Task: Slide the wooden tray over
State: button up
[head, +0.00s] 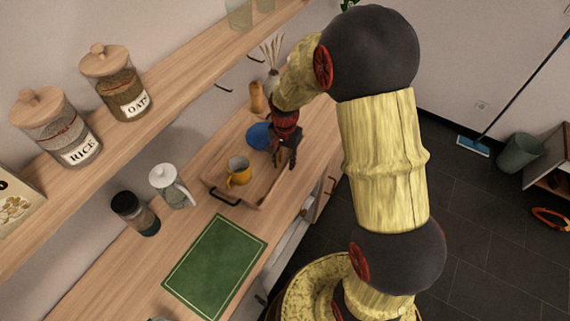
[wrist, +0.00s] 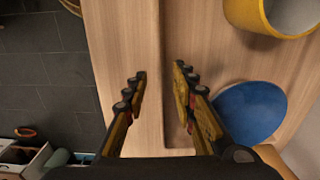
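The wooden tray (head: 260,199) lies on the wooden counter, with a dark handle (head: 224,197) on its near end. A yellow mug (head: 238,172) stands in it; the mug also shows at the top right of the wrist view (wrist: 262,18). A blue round dish (head: 260,136) is at the tray's far part, partly hidden by my arm. My gripper (head: 284,158) is at the tray's right long side, fingers pointing down. In the wrist view my gripper (wrist: 160,95) is open, its fingers on either side of the tray's wall (wrist: 168,50). Contact with the wall cannot be told.
A green board (head: 215,265) lies on the counter nearer me. A glass jug (head: 170,187) and a dark-lidded jar (head: 135,214) stand by the wall. A wooden mill (head: 257,97) stands beyond the tray. A shelf with jars (head: 116,82) overhangs the back. The counter edge is close on the right.

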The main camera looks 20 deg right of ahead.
notch_tip(320, 180, up, 10)
dwell(0.3)
jog(key=shift+f, duration=0.15)
dwell(0.3)
jog(key=s+a+r+n+t, duration=0.2)
jog(key=s+r+n, duration=0.3)
jog(key=s+r, duration=0.4)
jog(key=s+a+r+n+t, duration=0.1)
jog(key=s+r+n+t, duration=0.2)
jog(key=s+r, duration=0.6)
jog(key=s+n, duration=0.2)
jog(key=s, duration=0.1)
jog(key=shift+s+a+r+t, duration=0.3)
jog(key=shift+s+a+r, duration=0.05)
jog(key=shift+s+r, duration=0.05)
